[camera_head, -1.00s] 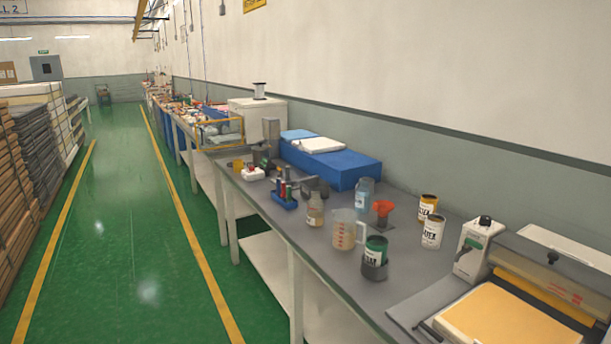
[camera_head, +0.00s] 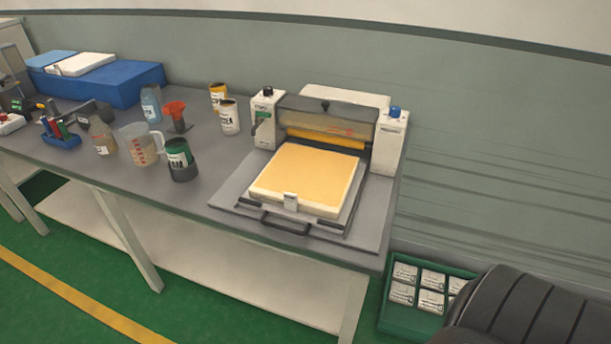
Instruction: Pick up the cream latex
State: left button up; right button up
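Which item is the cream latex is not certain. A can with a white or cream label (camera_head: 229,117) stands upright on the grey workbench (camera_head: 215,185). A can with a yellow label (camera_head: 218,96) stands just behind it. A dark can with a green label (camera_head: 180,160) stands nearer the front edge. To their right, a cream slab with a yellow-orange top (camera_head: 304,176) lies flat on the tray of a white and grey machine (camera_head: 388,140). Neither of my grippers is in view.
A measuring jug (camera_head: 139,145), a bottle (camera_head: 102,136), a red-orange item (camera_head: 175,112) and a blue box (camera_head: 105,82) stand on the bench's left. Green floor lies in front.

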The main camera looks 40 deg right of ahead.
aim_at(314, 181)
jog(key=z, duration=1.25)
